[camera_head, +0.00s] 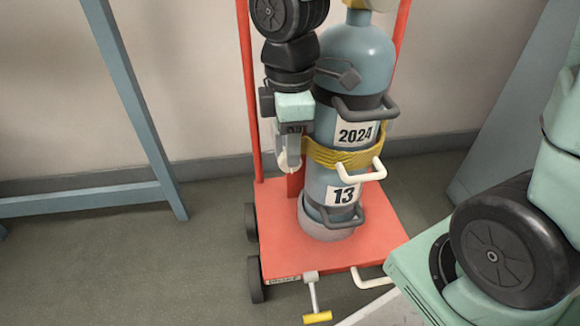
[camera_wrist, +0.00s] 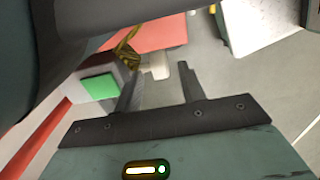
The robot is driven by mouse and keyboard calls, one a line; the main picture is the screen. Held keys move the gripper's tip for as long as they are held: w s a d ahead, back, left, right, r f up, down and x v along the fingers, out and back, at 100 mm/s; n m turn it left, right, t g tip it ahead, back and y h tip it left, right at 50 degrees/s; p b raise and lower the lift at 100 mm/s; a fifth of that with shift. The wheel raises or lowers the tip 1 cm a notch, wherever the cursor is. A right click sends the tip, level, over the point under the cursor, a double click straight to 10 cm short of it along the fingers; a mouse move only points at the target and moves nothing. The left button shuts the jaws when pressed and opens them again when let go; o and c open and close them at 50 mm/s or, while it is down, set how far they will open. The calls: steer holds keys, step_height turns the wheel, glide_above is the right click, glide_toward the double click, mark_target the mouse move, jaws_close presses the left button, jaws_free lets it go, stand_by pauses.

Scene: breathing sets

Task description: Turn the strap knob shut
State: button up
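A blue-grey cylinder (camera_head: 345,65) labelled 2024 and 13 stands upright on a red trolley (camera_head: 300,252). A yellow strap (camera_head: 338,156) wraps its middle and shows in the wrist view (camera_wrist: 127,50). My gripper (camera_head: 288,158) is at the cylinder's left side, level with the strap, pointing down. In the wrist view my gripper (camera_wrist: 160,78) has its fingers apart, with a small pale piece (camera_wrist: 159,71) seen between or just beyond the tips. I cannot tell whether that piece is the strap knob or whether the fingers touch it. A grey box with a green face (camera_wrist: 100,88) is beside the left finger.
Dark carry handles (camera_head: 366,108) and a pale handle (camera_head: 362,172) stick out on the cylinder's right. A yellow-ended pedal (camera_head: 317,317) is at the trolley's front. A blue-grey frame (camera_head: 140,110) stands at left. Floor between frame and trolley is clear.

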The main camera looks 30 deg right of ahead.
steer(key=shift+f+b, duration=0.65)
steer(key=shift+f, duration=0.75)
jaws_close()
